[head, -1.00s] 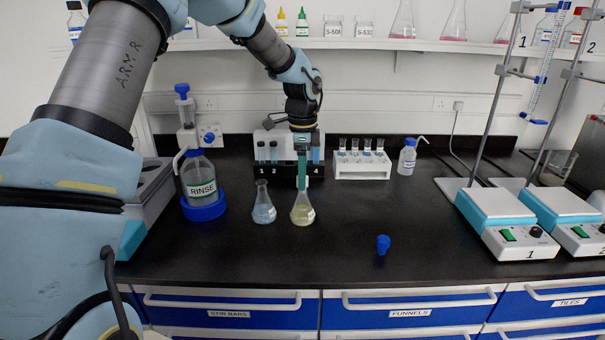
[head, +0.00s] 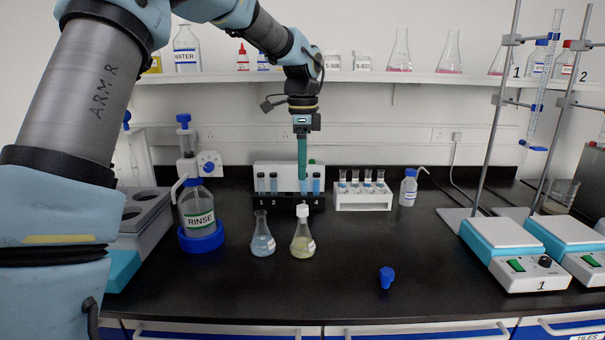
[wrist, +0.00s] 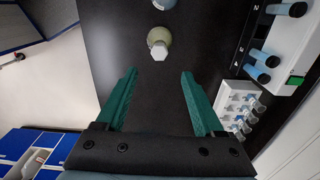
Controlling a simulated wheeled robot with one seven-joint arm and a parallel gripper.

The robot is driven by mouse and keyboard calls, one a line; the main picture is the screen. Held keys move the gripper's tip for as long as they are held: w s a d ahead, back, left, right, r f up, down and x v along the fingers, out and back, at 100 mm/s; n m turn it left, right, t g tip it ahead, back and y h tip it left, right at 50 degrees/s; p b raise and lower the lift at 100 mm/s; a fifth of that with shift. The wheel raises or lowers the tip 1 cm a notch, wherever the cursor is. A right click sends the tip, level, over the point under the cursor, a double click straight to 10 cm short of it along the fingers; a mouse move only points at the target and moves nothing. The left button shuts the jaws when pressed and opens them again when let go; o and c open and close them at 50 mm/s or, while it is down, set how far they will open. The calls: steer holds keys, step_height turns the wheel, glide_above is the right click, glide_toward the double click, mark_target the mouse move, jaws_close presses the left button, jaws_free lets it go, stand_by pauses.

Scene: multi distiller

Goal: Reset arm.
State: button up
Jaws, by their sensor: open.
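My gripper (head: 302,174) is raised above the bench with its teal fingers pointing down. In the wrist view its two fingers (wrist: 158,74) are spread apart with nothing between them. An Erlenmeyer flask of pale yellow liquid (head: 303,243) stands upright on the bench below, with a white cap (head: 302,211) on its mouth. The cap (wrist: 159,51) shows in the wrist view just beyond the fingertips, apart from them. A flask of pale blue liquid (head: 263,242) stands to its left.
A numbered vial rack (head: 262,203) and a white vial rack (head: 350,201) stand behind. The rinse bottle (head: 197,205) is at left. A blue stopper (head: 387,277) lies at front right. Hotplates with stands (head: 505,250) are at right.

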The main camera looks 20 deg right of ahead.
stand_by(0.4)
steer(key=a+f+n, duration=0.3)
steer(key=a+n, duration=0.2)
steer(key=a, duration=0.5)
steer(key=a+f+n, duration=0.2)
steer(key=a+n, duration=0.3)
steer(key=a, duration=0.5)
steer(key=s+a+f+n, duration=0.2)
steer(key=s+a+n, duration=0.3)
steer(key=a, duration=0.3)
steer(key=s+a+f+n+t, duration=0.1)
steer(key=s+a+f+n, duration=0.2)
steer(key=s+a+n, duration=0.3)
steer(key=a+n, duration=0.1)
steer(key=a, duration=0.1)
steer(key=shift+a+f+t, duration=0.15)
steer(key=shift+a+t, duration=0.15)
steer(key=shift+a, duration=0.05)
